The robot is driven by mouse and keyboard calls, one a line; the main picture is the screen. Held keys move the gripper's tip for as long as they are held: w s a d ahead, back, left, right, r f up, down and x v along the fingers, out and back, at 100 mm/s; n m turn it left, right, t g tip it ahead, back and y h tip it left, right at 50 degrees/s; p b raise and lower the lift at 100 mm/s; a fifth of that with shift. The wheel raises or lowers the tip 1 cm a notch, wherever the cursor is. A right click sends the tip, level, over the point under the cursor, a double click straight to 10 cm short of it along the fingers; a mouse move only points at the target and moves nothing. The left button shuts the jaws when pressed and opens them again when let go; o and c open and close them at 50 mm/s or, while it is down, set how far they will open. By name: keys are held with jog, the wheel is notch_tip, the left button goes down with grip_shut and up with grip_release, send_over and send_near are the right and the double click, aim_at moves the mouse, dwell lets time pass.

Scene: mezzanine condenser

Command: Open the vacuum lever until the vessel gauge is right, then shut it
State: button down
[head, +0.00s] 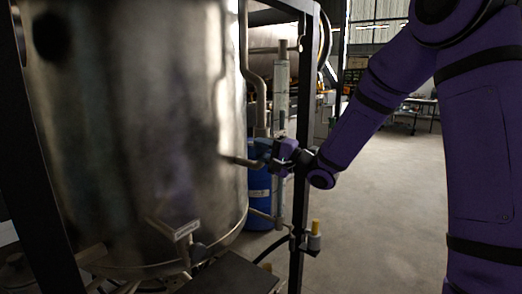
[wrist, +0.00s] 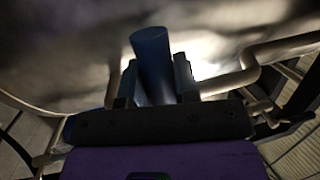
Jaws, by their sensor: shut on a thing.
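The vacuum lever (wrist: 152,62) shows in the wrist view as a blue handle standing between my two fingers. My gripper (wrist: 154,84) is shut on this handle. In the head view my gripper (head: 270,152) is at the right side of the large metal vessel (head: 140,130), beside a short pipe stub. The lever is mostly hidden there by the fingers, and its angle is hard to tell. I cannot make out a vessel gauge or its reading in either view.
A dark frame post (head: 301,200) stands close by my wrist. A blue drum (head: 261,185) stands behind the vessel. A yellow-topped fitting (head: 315,232) sticks out low on the post. Open floor (head: 385,210) lies to the right.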

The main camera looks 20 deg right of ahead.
jog(key=c, duration=0.9)
grip_release()
jog(key=shift+o, duration=0.2)
jog(key=shift+d, duration=0.1)
jog(key=v, duration=1)
jog(key=shift+s+d, duration=0.25)
